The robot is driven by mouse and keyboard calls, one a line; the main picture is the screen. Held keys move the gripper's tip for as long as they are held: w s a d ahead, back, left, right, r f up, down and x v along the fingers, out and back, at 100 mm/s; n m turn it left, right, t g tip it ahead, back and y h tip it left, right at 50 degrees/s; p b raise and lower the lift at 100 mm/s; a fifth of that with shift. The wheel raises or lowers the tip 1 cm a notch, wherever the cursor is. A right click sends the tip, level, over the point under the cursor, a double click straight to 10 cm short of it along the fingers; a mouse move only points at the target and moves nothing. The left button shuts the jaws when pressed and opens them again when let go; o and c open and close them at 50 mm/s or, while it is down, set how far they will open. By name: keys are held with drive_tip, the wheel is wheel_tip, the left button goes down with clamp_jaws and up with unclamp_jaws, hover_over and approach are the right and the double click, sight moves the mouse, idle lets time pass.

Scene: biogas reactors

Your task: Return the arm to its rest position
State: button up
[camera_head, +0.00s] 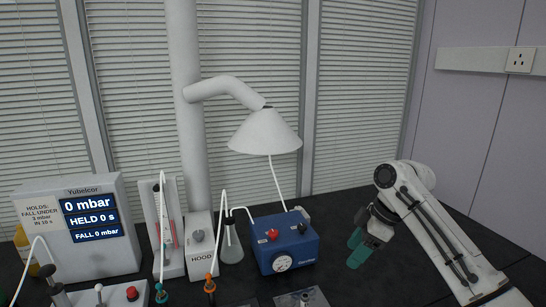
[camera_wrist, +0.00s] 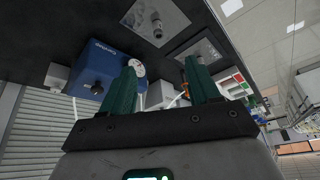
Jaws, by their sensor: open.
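My gripper (camera_head: 358,250) has green fingers and is at the right in the head view, on my white arm, to the right of the blue pump box. In the wrist view my gripper (camera_wrist: 162,88) shows its two green fingers spread apart with nothing between them. The gripper is clear of the blue box (camera_head: 293,245). The box also shows in the wrist view (camera_wrist: 97,70), at the upper left.
A grey display unit (camera_head: 80,228) reads 0 mbar at the left. A white hood (camera_head: 265,133) hangs over the bench. A flask (camera_head: 231,248) with tubing stands left of the blue box. Dark bench surface between the box and my arm looks clear.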

drive_tip(key=s+a+f+m+t+b, duration=0.1)
drive_tip(key=s+a+f+m+b, duration=0.2)
drive_tip(key=s+f, duration=0.75)
drive_tip(key=s+a+f+m+b, duration=0.3)
drive_tip(key=s+f, duration=0.4)
drive_tip(key=f, duration=0.7)
drive_tip(key=s+d+f+m+h+b, duration=0.1)
drive_tip(key=s+d+f+m, duration=0.2)
drive_tip(key=s, duration=0.6)
drive_tip(key=s+d+f+m+h+b, duration=0.1)
drive_tip(key=s+d+f+m+h, duration=0.1)
drive_tip(key=s+d, duration=0.4)
drive_tip(key=s+d+f+m+g+h+b, duration=0.1)
drive_tip(key=s+d+f+m, duration=0.3)
drive_tip(key=s, duration=1)
drive_tip(key=shift+d+f+h, duration=0.25)
drive_tip(key=shift+h, duration=0.15)
